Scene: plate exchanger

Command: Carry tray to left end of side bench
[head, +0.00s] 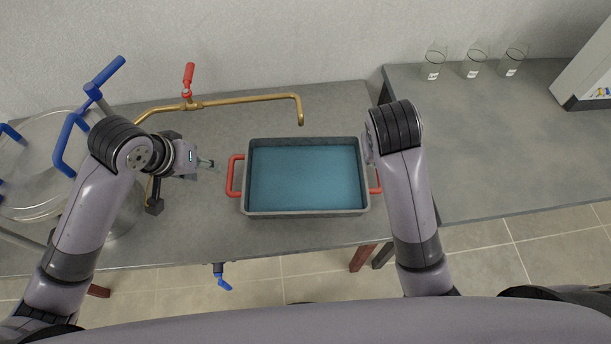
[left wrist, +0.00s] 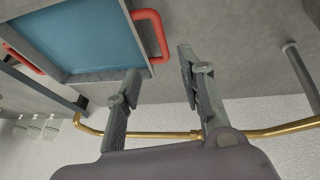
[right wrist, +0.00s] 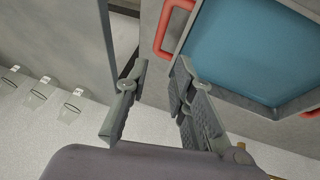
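The grey tray (head: 305,213) with a blue inside and red handles sits on the main bench. My left gripper (head: 205,164) is open and empty, just left of the tray's left handle (head: 235,176). In the left wrist view its spread fingers (left wrist: 158,62) point toward this handle (left wrist: 152,34), apart from it. My right gripper is mostly hidden behind my arm in the head view, by the tray's right handle (head: 376,182). In the right wrist view its fingers (right wrist: 161,64) are open, with that handle (right wrist: 170,25) beyond the tips and nothing between them.
The side bench (head: 490,170) stands at right, past a narrow gap; its left end is clear. Several glass beakers (head: 472,66) stand at its back, near a white box (head: 590,75). A brass pipe (head: 250,98) with a red tap runs behind the tray. A vessel (head: 35,165) stands left.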

